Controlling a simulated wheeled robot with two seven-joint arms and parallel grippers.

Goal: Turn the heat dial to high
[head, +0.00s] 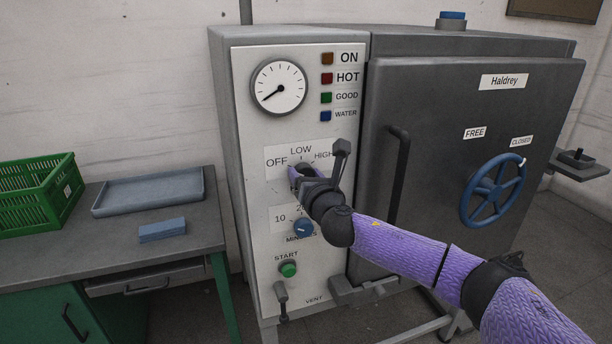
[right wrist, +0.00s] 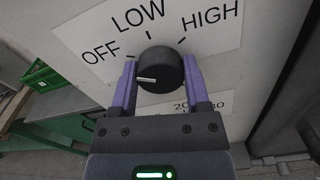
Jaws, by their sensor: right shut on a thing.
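The heat dial is a round black knob (right wrist: 160,70) on the white panel of the machine, with OFF, LOW and HIGH printed around it. It shows in the right wrist view between the two purple fingers of my right gripper (right wrist: 158,85), which is shut on it from both sides. The white mark on the knob sits left of its centre, on the OFF side and away from HIGH. In the head view my right gripper (head: 303,172) covers most of the dial. My left gripper is in neither view.
A vertical black handle (head: 398,175) and a blue handwheel (head: 492,190) are on the door to the right. A bench (head: 100,258) with a green crate (head: 38,195) stands left.

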